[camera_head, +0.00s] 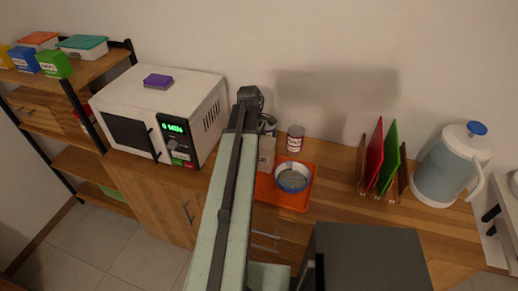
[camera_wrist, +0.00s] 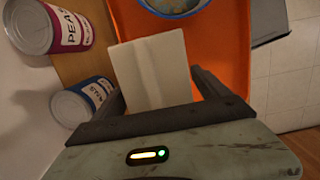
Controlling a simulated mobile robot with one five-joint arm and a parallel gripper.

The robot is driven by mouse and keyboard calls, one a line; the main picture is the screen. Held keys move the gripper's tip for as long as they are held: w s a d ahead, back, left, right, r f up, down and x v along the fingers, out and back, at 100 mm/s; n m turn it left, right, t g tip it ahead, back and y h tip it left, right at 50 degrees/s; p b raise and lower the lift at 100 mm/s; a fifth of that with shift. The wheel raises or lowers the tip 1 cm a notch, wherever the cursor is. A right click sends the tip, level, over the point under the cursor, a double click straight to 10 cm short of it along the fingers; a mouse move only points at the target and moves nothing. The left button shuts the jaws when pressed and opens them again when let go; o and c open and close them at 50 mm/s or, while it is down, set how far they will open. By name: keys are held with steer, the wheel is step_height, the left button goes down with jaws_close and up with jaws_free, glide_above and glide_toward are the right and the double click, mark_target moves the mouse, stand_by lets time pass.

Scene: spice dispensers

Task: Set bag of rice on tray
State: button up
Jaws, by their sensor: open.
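The bag of rice appears to be the pale, box-shaped pack (camera_wrist: 150,72) between my gripper's fingers in the wrist view. It also shows in the head view (camera_head: 267,154), partly hidden by my arm. My gripper (camera_wrist: 157,84) is open, with one finger on each side of the pack; contact cannot be told. The orange tray (camera_wrist: 218,48) lies beside and under part of the pack's outline. In the head view the pack is at the back left of the tray (camera_head: 292,204). Whether its base rests on the tray is hidden.
A blue-rimmed round container (camera_head: 291,177) sits in the tray. A peas can (camera_wrist: 65,28) and a blue-labelled can (camera_wrist: 88,100) stand close by. A microwave (camera_head: 160,105) is left; a board rack (camera_head: 382,160) and jug (camera_head: 448,165) are right.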

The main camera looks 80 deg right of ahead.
steer(key=r+p, duration=0.4)
steer(key=w+r+p, duration=0.1)
steer(key=r+p, duration=0.2)
steer(key=r, duration=0.1)
steer(key=r+p, duration=0.4)
steer(key=shift+w+d+p, duration=0.15)
steer(key=shift+w+p, duration=0.15)
steer(key=shift+w, duration=0.05)
steer(key=shift+f, duration=0.1)
